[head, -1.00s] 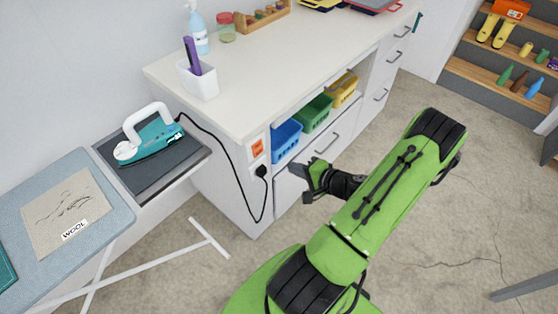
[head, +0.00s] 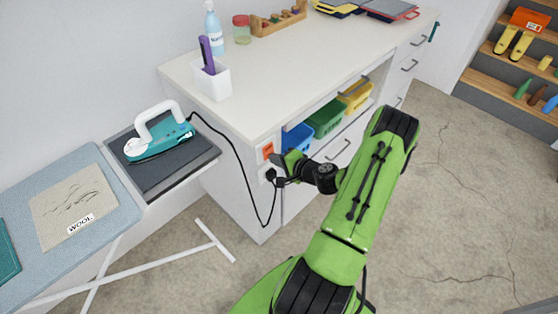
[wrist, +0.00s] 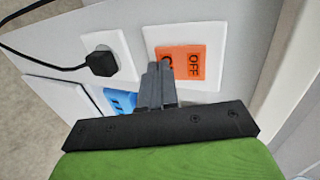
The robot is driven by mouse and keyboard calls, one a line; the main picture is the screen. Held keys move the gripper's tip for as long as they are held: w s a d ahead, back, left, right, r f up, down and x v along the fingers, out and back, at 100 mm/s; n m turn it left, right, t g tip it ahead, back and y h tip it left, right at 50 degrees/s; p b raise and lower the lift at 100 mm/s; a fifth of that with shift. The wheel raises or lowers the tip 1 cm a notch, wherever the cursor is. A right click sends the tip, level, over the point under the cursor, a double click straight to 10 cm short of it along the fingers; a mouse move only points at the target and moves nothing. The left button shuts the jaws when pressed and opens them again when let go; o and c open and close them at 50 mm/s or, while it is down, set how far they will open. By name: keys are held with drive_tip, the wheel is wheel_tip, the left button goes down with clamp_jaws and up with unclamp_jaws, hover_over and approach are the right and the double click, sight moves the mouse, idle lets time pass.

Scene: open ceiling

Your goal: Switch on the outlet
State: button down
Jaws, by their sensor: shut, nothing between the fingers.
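The outlet switch is an orange rocker on a white plate (wrist: 150,42) on the cabinet's end panel. In the wrist view the orange rocker (wrist: 186,55) shows the word OFF on its right part, and my fingers hide some of its left part. In the head view the rocker (head: 267,151) shows just above my gripper (head: 274,159). My gripper (wrist: 159,66) is shut and empty, its fingertips over the rocker's left part. I cannot tell whether they touch it. A socket plate (wrist: 103,46) with a black plug (wrist: 101,64) is beside the switch.
A black cord (head: 247,180) hangs from the iron (head: 160,136) to the plug. The iron rests on a dark pad beside the ironing board (head: 115,205). Colored bins (head: 327,118) sit in the cabinet's open shelf near my gripper. Open floor lies to the right.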

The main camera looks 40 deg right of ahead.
drive_tip(key=shift+w+r+t, duration=0.25)
drive_tip(key=shift+r+t, duration=0.05)
drive_tip(key=shift+r, duration=0.5)
drive_tip(key=shift+s, duration=0.1)
idle(0.3)
